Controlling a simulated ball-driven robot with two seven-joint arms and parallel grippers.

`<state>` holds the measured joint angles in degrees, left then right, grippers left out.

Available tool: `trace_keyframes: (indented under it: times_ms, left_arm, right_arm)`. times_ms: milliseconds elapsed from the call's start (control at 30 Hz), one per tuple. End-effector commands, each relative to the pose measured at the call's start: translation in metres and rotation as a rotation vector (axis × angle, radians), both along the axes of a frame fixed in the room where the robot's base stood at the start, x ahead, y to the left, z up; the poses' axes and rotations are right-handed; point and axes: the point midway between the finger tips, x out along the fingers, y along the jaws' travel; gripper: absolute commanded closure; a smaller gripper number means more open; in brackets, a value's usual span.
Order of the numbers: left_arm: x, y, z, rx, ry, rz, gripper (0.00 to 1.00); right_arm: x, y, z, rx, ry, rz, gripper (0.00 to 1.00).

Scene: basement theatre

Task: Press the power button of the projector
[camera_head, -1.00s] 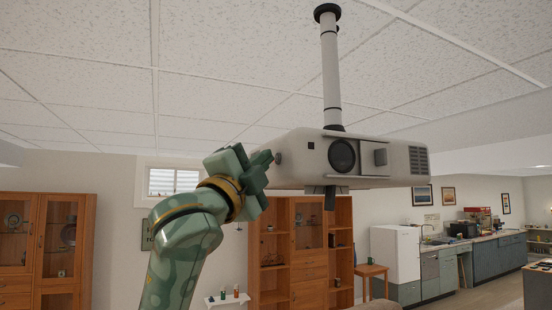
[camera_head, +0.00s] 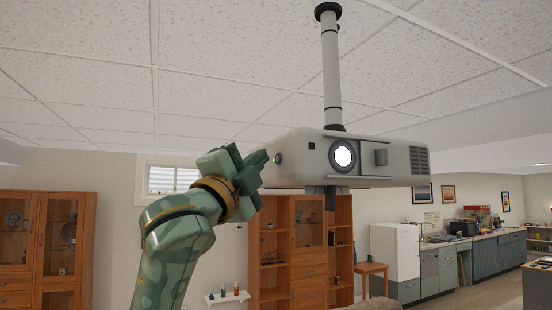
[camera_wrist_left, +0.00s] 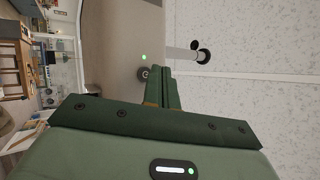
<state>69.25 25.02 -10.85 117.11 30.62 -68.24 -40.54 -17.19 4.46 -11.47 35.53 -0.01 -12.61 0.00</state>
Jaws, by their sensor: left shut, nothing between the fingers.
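The white projector (camera_head: 385,160) hangs from the ceiling, and its round lens (camera_head: 343,155) glows white. A small round button (camera_head: 278,158) with a green light stands out at its left end. In the left wrist view the round button (camera_wrist_left: 143,73) is beside the fingertips, with a green light (camera_wrist_left: 144,56) on the projector body (camera_wrist_left: 125,35). My left gripper (camera_head: 264,158) is shut and empty, just left of the button, with what looks like a small gap. The shut fingers show in the left wrist view (camera_wrist_left: 160,70). My right gripper is not in view.
The ceiling pole (camera_head: 330,75) rises from the projector's top. Wooden cabinets (camera_head: 45,235) stand far back, with a white fridge (camera_head: 395,250) and kitchen counter (camera_head: 480,250) at right. The space left of my arm is free.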

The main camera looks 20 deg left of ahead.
Motion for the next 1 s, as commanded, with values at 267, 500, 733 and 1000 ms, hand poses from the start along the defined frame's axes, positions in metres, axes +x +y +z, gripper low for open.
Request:
trace_keyframes:
  times_ms: [267, 500, 733, 1000]
  left_arm:
    - [-0.016, 0.014, 0.001, 0.002, -0.001, 0.001, 1.00]
    - [-0.038, 0.032, 0.001, 0.001, -0.001, 0.002, 1.00]
    - [-0.046, 0.039, 0.000, 0.001, 0.001, -0.001, 1.00]
    - [-0.047, 0.040, 0.000, 0.000, 0.000, 0.000, 1.00]
  right_arm:
    - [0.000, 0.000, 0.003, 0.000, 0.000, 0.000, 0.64]
    - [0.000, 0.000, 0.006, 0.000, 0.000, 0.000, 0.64]
    - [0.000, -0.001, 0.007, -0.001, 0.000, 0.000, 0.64]
    - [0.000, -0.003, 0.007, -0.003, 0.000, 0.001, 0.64]
